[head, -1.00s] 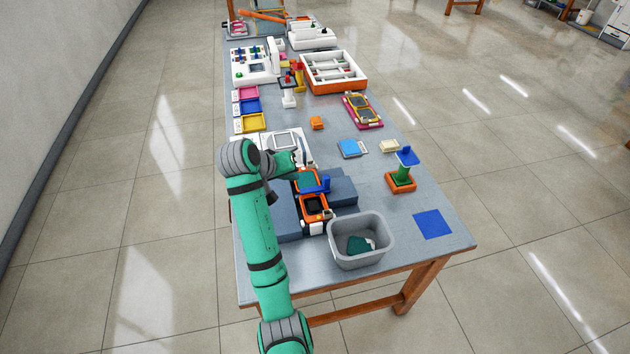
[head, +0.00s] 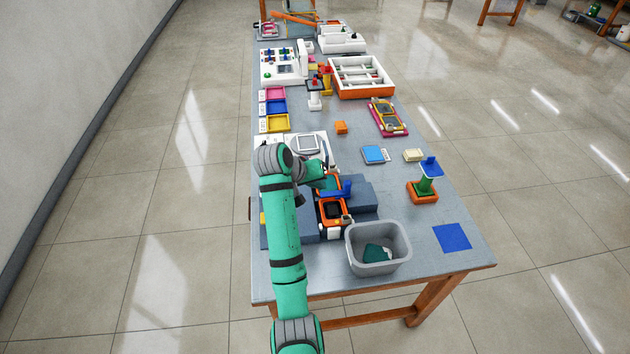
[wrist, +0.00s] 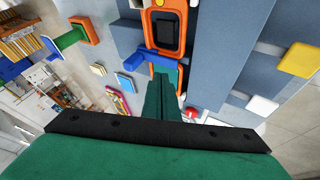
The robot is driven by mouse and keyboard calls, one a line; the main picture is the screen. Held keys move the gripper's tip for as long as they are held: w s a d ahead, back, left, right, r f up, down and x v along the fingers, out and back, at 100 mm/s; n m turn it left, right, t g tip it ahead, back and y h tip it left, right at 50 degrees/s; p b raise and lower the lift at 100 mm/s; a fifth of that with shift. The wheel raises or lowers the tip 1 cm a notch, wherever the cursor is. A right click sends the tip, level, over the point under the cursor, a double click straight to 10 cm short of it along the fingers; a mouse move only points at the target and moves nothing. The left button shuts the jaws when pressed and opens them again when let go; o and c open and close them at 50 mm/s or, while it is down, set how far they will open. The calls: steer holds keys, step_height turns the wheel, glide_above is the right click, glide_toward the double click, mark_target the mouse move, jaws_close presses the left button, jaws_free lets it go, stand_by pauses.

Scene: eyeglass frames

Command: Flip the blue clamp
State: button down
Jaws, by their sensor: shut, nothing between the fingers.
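The blue clamp (head: 338,190) lies across the middle of an orange-framed fixture, with a raised end on its right. In the wrist view the clamp (wrist: 146,63) is a blue bar between two orange frames; the upper frame (wrist: 170,25) holds a dark panel. My gripper (head: 326,181) is over the fixture's far frame, close beside the clamp. In the wrist view my green gripper fingers (wrist: 164,88) are together, empty, and hide part of the other frame. I cannot tell whether they touch the clamp.
A grey bin (head: 379,250) with a dark green piece inside stands close by at the front right. Dark blue-grey blocks (head: 358,192) flank the fixture. An orange-based stand (head: 422,192) is farther right. The table's front right has a blue square (head: 452,237) and free room.

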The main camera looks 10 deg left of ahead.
mark_target(335, 195)
steer(key=x, duration=0.4)
steer(key=shift+d+f, duration=0.1)
steer(key=shift+d, duration=0.15)
steer(key=shift+w+d, duration=0.3)
steer(key=shift+d, duration=0.75)
steer(key=shift+w+d, duration=0.15)
steer(key=shift+d, duration=0.5)
steer(key=shift+w, duration=0.1)
